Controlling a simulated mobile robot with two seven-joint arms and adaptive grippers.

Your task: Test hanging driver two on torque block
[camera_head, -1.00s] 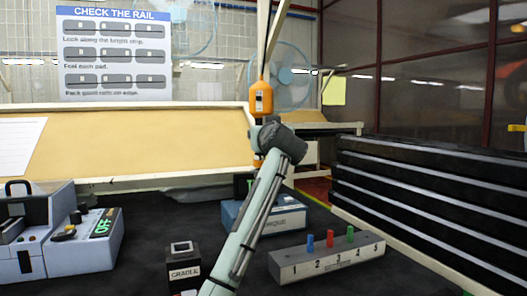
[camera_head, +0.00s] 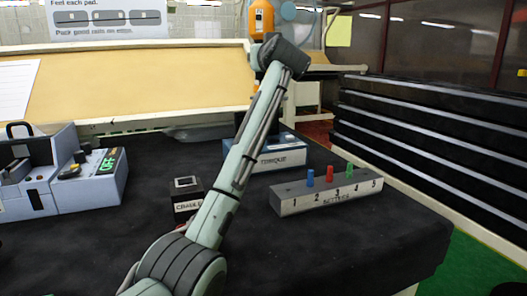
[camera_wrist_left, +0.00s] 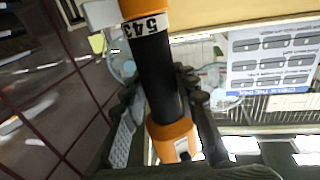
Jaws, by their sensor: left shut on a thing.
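The orange and black driver (camera_head: 262,16) is upright at the top of the head view, its upper end cut off. In the left wrist view the driver (camera_wrist_left: 158,75) carries a label with digits that look like 543. My left gripper (camera_wrist_left: 160,84) is shut around its black grip, between two orange parts; in the head view my wrist hides the fingers. The torque block (camera_head: 280,157), a blue-grey box marked TORQUE, sits on the dark bench below the driver, partly hidden by my left arm. My right gripper is not in view.
A settings block (camera_head: 325,195) numbered 1 to 5, with blue, red and green pegs, stands at right. A small black cradle box (camera_head: 187,192) is left of my arm. A grey unit (camera_head: 100,182) reading OFF stands at left. Black drawers (camera_head: 430,140) flank the bench.

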